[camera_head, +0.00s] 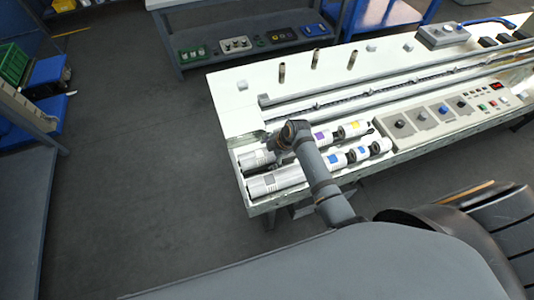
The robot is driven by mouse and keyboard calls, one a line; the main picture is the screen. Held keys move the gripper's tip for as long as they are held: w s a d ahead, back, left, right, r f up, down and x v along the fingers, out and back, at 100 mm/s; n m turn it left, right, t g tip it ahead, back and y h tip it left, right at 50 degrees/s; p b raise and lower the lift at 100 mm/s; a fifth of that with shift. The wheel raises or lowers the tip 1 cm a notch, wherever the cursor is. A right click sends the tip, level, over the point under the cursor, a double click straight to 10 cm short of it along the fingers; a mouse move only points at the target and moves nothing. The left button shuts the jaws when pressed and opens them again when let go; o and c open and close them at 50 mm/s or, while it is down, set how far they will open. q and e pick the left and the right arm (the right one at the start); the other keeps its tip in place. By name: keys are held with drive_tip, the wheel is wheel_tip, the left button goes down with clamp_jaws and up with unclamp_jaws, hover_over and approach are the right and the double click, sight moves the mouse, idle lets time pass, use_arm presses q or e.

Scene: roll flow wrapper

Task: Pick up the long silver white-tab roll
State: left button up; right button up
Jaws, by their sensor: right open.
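Several silver rolls lie in two rows at the near left end of the white machine bed. A long silver roll (272,183) lies at the left of the front row, with a pale label. Another silver roll (256,159) lies behind it in the back row, also pale. At this size I cannot tell which has the white tab. My right gripper (277,145) is open above the back row, close to the right end of the back roll. My own wrist and forearm cover part of both rows. My left gripper is not in view.
Rolls with purple (319,136), yellow (352,129) and blue (334,160) tabs lie to the right. A control panel (440,112) with knobs stands beyond them. Upright brown pegs (315,58) stand at the back. The dark floor (150,150) at left is clear.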

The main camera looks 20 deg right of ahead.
clamp_jaws()
idle(0.6)
drive_tip(key=shift+r, duration=0.1)
drive_tip(key=shift+w+r+b, duration=0.1)
drive_tip(key=shift+r+b, duration=0.25)
drive_tip(key=shift+r, duration=0.1)
drive_tip(key=shift+d+r+b, duration=0.15)
drive_tip(key=shift+r+b, duration=0.15)
drive_tip(key=shift+r, duration=0.3)
drive_tip(key=shift+d+r+b, duration=0.15)
drive_tip(key=shift+r+b, duration=0.1)
drive_tip(key=shift+r, duration=0.35)
drive_tip(key=s+d+r+b, duration=0.2)
drive_tip(key=s+d+r, duration=0.5)
drive_tip(key=d+r, duration=0.2)
drive_tip(key=shift+s+d+r, duration=0.25)
drive_tip(key=shift+d+r, duration=0.05)
drive_tip(key=shift+d, duration=0.9)
